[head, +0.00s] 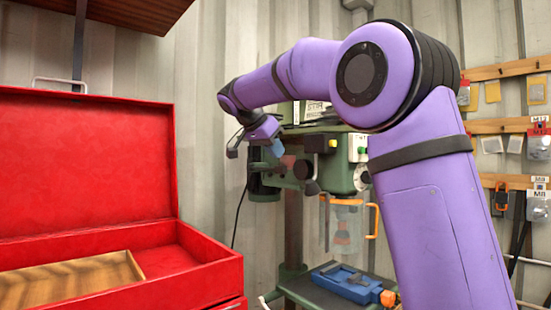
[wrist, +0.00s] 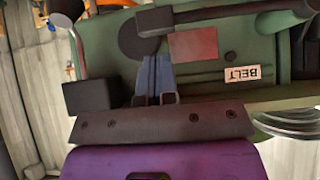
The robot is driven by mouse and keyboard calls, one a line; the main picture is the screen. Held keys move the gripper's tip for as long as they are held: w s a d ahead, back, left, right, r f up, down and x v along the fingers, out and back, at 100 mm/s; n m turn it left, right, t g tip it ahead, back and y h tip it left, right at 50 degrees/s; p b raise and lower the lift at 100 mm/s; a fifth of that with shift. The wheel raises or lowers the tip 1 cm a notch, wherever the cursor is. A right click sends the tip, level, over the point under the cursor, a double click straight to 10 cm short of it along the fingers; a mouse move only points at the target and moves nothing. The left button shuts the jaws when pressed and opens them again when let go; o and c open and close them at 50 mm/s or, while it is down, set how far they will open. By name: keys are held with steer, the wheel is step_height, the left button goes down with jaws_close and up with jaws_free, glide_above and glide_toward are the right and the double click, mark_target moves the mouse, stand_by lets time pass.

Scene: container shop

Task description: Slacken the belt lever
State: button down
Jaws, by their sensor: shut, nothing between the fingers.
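The drill press's green head (head: 330,145) carries a white BELT label (wrist: 240,75), upside down in the wrist view. Near the label is a dull red block (wrist: 193,46), beside a round black part and a black bar (wrist: 155,20); I take these for the belt lever, though how they join is unclear. The red block also shows in the head view (head: 289,161). My gripper (wrist: 155,58) has its blue fingers shut together and empty. The fingertips are close to the round black part, left of the red block; contact cannot be told. In the head view my gripper (head: 277,149) is at the press head's left side.
An open red toolbox (head: 85,165) with a wooden tray stands at left. A blue vise (head: 345,283) sits on the press table below. An orange-handled clear guard (head: 347,220) hangs under the head. Wall racks (head: 505,125) stand at right.

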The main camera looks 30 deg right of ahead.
mark_target(279, 167)
steer(key=shift+f, duration=1.05)
steer(key=shift+f, duration=0.1)
steer(key=shift+s+f+m+t, duration=0.2)
steer(key=shift+f+m+t, duration=0.15)
steer(key=shift+f, duration=0.45)
steer(key=w+f+m+t, duration=0.2)
steer(key=w+f+t, duration=0.2)
steer(key=f, duration=0.8)
steer(key=shift+a+f+t+y, duration=0.15)
steer(key=shift+a+t+y, duration=0.15)
steer(key=shift+a+t, duration=0.15)
steer(key=shift+f, duration=0.2)
